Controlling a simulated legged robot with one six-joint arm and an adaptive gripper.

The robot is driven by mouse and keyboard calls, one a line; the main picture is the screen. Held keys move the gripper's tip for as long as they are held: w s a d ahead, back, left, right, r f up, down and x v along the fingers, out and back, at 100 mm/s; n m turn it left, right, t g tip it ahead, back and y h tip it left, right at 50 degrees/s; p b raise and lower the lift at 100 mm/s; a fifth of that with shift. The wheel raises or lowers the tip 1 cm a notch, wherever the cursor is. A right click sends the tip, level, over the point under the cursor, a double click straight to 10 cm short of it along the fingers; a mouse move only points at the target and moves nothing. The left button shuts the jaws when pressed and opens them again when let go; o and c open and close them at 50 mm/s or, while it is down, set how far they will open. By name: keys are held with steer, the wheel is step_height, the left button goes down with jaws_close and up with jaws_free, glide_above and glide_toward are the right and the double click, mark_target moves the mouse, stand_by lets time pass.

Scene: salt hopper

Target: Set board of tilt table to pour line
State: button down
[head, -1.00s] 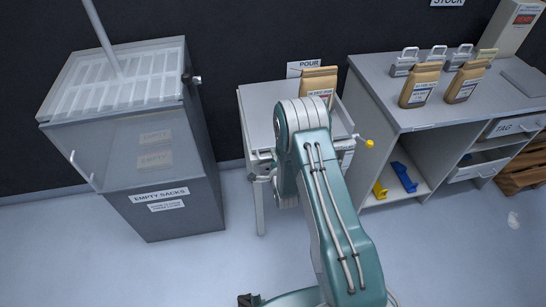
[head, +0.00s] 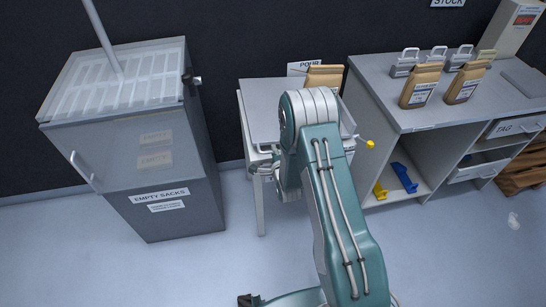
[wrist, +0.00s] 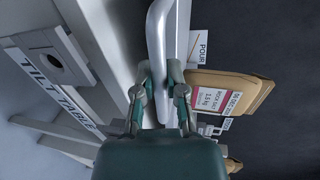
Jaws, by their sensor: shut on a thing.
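The tilt table (head: 262,190) stands in the middle of the head view, with its pale grey board (head: 262,97) on top. A brown sack (head: 325,76) is at the board's back, partly hidden by my arm; it also shows in the wrist view (wrist: 228,90). The POUR sign (head: 303,66) is behind it, partly covered, and appears in the wrist view (wrist: 199,48). My gripper (wrist: 160,84) is shut on a smooth grey bar (wrist: 157,38) along the board's edge. My arm hides this grip in the head view. I cannot read the board's exact angle against a line.
A grey cabinet (head: 180,205) labelled EMPTY SACKS stands left. A bench (head: 400,118) with several sacks and clamps is close on the right. A yellow-knobbed lever (head: 369,144) sticks out at the table's right side. Floor in front is mostly clear.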

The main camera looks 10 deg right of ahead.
steer(key=r, duration=0.2)
steer(key=d+r+m, duration=0.1)
steer(key=r, duration=0.2)
steer(key=d+r+m+y, duration=0.1)
steer(key=r, duration=0.1)
steer(key=shift+w+r, duration=0.1)
steer(key=shift+r, duration=0.3)
steer(key=c, duration=0.7)
jaws_free()
steer(key=shift+f, duration=0.1)
steer(key=shift+s, duration=0.3)
steer(key=v, duration=1.1)
steer(key=shift+s, duration=0.25)
